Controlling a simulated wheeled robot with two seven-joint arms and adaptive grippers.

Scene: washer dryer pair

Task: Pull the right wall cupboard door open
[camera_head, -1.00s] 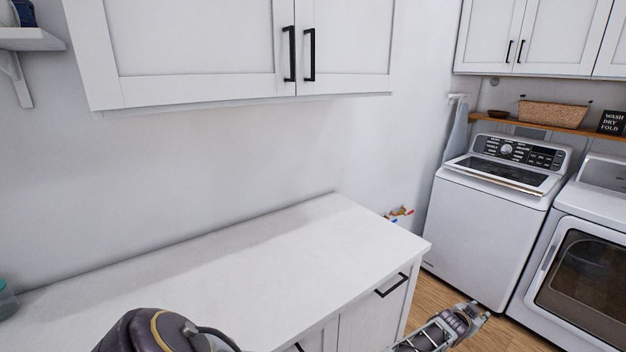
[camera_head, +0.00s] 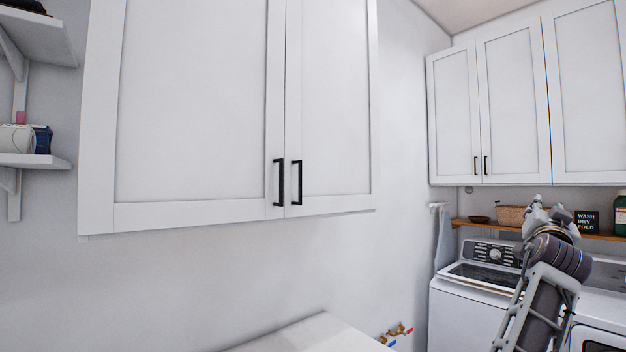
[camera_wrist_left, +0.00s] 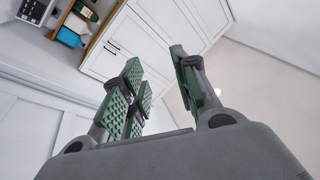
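The near wall cupboard has two white doors, both shut. Its right door (camera_head: 335,100) has a black bar handle (camera_head: 297,182) near the lower inner corner; the left door (camera_head: 195,105) has its own beside it.
A far wall cupboard (camera_head: 515,110) with shut doors hangs above a wooden shelf (camera_head: 470,224). A washer (camera_head: 455,315) stands below. A white countertop (camera_head: 315,335) lies under the near cupboard. Small shelves (camera_head: 40,160) are at left. Space before the near doors looks clear.

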